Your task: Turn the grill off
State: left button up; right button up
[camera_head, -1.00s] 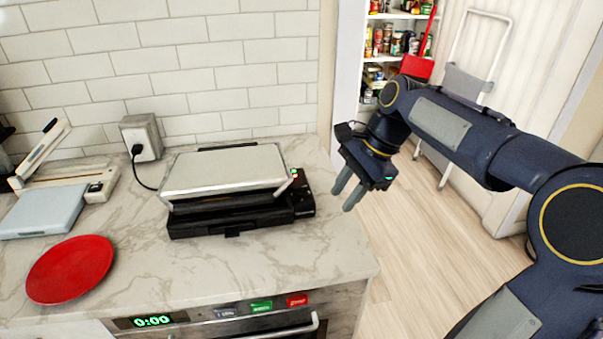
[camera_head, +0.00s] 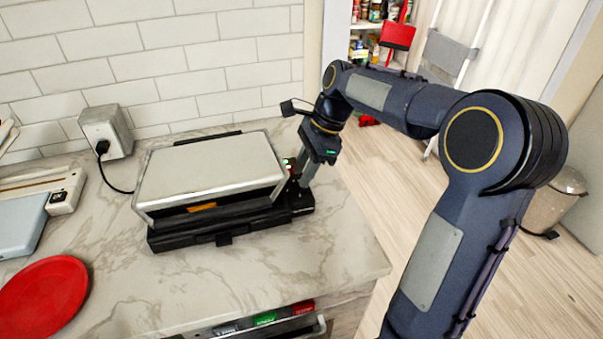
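The grill (camera_head: 210,172) sits on the marble counter, with a silver lid over a black base. A narrow gap shows under the front of the lid, with something orange (camera_head: 201,207) inside. The control panel (camera_head: 289,165) with small red and green lights is on the grill's right side, partly hidden by my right gripper. My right gripper (camera_head: 305,180) points down at this panel, close to or touching it; I cannot tell which. Its fingers overlap in this view, so their opening is unclear. My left gripper is not in view.
A grey outlet box (camera_head: 106,132) with a black cord stands by the tiled wall. A red plate (camera_head: 42,298) lies front left on the counter (camera_head: 345,245). A trash bin (camera_head: 556,200) stands on the floor at right.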

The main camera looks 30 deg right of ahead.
jog(key=shift+a+f, duration=0.25)
jog(key=shift+f, duration=0.3)
grip_shut()
